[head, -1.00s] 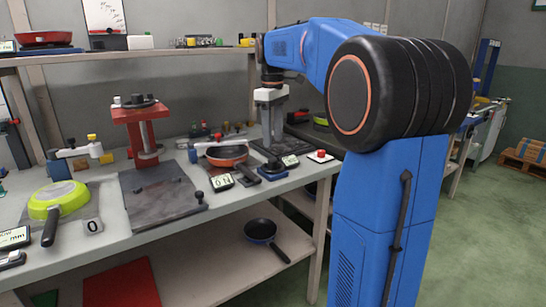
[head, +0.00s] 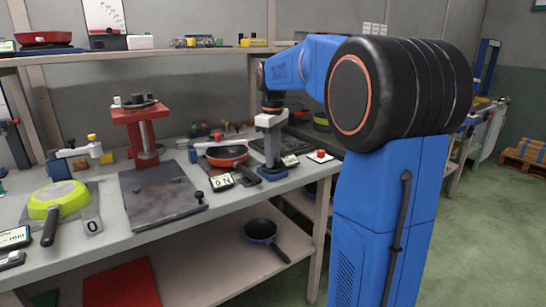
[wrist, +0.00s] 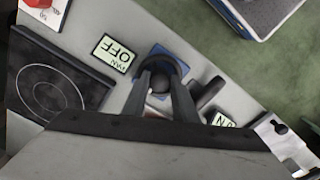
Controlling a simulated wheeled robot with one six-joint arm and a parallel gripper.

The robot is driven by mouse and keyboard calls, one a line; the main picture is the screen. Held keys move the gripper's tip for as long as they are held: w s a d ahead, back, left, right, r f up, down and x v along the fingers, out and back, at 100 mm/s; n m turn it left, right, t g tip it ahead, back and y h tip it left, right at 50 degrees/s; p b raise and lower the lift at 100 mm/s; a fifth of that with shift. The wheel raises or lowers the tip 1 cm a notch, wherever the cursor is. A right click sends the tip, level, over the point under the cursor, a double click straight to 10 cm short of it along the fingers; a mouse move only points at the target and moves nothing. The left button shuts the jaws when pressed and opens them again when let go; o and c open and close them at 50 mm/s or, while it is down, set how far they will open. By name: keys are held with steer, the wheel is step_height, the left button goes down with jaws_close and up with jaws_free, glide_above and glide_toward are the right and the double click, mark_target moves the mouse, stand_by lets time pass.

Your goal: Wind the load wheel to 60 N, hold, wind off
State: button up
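The load wheel (wrist: 179,66) is a small dark wheel on a blue base (head: 272,176) near the bench's front edge; its round dark knob (wrist: 159,83) shows in the wrist view. My gripper (head: 270,163) points straight down over the wheel and mostly hides it in the head view. In the wrist view my gripper's (wrist: 163,72) two fingers stand apart with the knob between them; I see no clear contact. The force display (head: 222,182) appears to read 0 N. It is partly in the wrist view (wrist: 222,119).
An orange pan (head: 226,153) lies just left of the wheel, its dark handle (wrist: 209,94) close to my fingers. A PAN OFF display (wrist: 115,53) and a dark hotplate (wrist: 48,92) are on the other side. A red button box (head: 320,156) stands at the bench edge.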

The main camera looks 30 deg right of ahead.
steer(key=c, duration=0.3)
